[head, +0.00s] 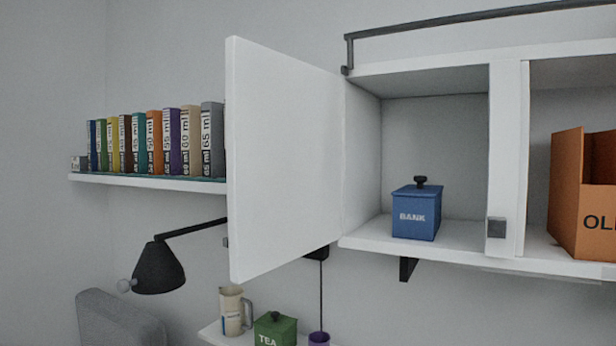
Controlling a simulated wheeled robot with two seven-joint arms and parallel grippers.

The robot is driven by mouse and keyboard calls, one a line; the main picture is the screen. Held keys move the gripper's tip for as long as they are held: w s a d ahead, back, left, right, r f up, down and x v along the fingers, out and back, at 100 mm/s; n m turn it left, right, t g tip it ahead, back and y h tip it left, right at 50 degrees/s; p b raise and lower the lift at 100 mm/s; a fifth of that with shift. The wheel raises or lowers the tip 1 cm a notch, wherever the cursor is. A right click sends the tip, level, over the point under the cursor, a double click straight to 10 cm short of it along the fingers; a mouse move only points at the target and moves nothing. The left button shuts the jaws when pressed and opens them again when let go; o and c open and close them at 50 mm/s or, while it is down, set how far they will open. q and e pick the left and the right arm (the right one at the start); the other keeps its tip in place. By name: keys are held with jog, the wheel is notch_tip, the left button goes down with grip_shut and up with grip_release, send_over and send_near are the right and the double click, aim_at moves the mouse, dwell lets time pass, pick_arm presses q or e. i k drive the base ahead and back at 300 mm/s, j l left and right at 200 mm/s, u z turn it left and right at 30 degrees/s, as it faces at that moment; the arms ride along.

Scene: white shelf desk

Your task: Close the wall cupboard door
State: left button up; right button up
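The wall cupboard (361,220) hangs on the right side of the head view. Its white door (285,160) is hinged on the left side of the left compartment and stands wide open, swung out toward me and to the left. A blue box marked BANK (416,214) with a black knob sits inside the open compartment. A small grey square piece (496,228) is on the divider at the compartment's right edge. Neither of my grippers is in view.
A brown box (590,200) stands in the right compartment. A shelf (150,182) with several coloured binders is left of the door. A jug (234,312) and green TEA box (275,330) stand on a lower shelf.

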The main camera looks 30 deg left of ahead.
aim_at(284, 113)
jog(key=j+z, duration=0.45)
jog(key=j, duration=1.55)
jog(key=i, duration=0.1)
